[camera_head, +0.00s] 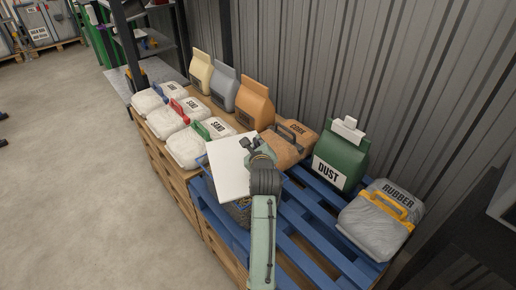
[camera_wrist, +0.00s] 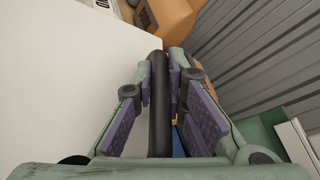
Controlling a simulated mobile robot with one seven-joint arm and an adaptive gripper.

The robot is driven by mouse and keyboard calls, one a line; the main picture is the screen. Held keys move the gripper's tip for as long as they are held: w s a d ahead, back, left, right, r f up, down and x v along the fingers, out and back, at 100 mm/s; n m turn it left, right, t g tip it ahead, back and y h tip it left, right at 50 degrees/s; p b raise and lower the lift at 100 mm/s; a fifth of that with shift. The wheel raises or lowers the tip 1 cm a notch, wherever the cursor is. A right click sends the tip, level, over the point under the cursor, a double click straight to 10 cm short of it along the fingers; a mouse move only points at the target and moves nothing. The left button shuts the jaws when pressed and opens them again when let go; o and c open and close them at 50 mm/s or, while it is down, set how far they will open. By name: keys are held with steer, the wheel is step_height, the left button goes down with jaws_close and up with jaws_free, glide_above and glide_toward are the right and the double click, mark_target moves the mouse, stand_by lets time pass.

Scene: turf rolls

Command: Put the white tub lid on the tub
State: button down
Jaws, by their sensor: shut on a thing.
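The white tub lid (camera_head: 228,170) is a flat white panel, held tilted at the left of my gripper (camera_head: 258,150). In the wrist view the lid (camera_wrist: 60,75) fills the left side. My gripper's purple-padded fingers (camera_wrist: 158,88) close around a dark bar (camera_wrist: 159,110) along the lid's edge. A blue-rimmed tub (camera_head: 240,212) with dark, patterned sides stands just under the lid. The lid and my arm hide most of its opening, and I cannot tell whether lid and tub touch.
White sand bags (camera_head: 188,147) and upright paper bags (camera_head: 254,103) stand on wooden pallets behind. An orange-brown bag (camera_head: 287,150) is close beside my gripper. A corrugated wall (camera_head: 330,60) borders the back.

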step_height(320, 180, down, 2)
steer(key=shift+f, duration=0.1)
steer(key=c, duration=1.6)
jaws_free()
steer(key=shift+c, duration=0.2)
steer(key=shift+s, duration=0.1)
steer(key=b+v, duration=0.1)
steer(key=v, duration=1.1)
